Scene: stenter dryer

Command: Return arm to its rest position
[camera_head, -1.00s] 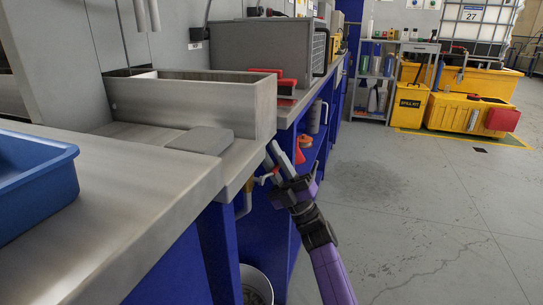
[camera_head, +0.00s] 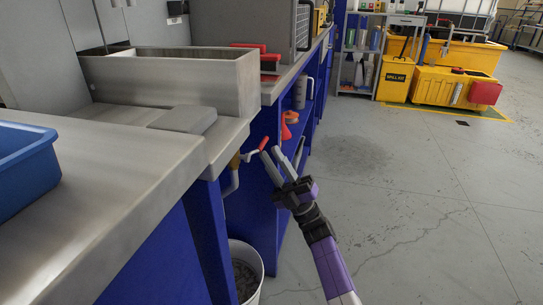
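My gripper (camera_head: 284,151) is at the middle of the view, at the end of my black and purple arm, which reaches up from the lower right. Its grey fingers point up and away and are spread apart. I see nothing held between them. The gripper shows in front of the blue bench side, just right of a small valve with a red handle (camera_head: 264,144). I cannot tell whether a fingertip touches the valve.
A steel counter (camera_head: 110,165) with a steel trough (camera_head: 170,90) and a blue bin (camera_head: 25,170) lies left. A white bucket (camera_head: 246,270) stands below. Yellow spill containers (camera_head: 440,87) and a shelf (camera_head: 352,70) stand at the back. The floor (camera_head: 410,190) to the right is clear.

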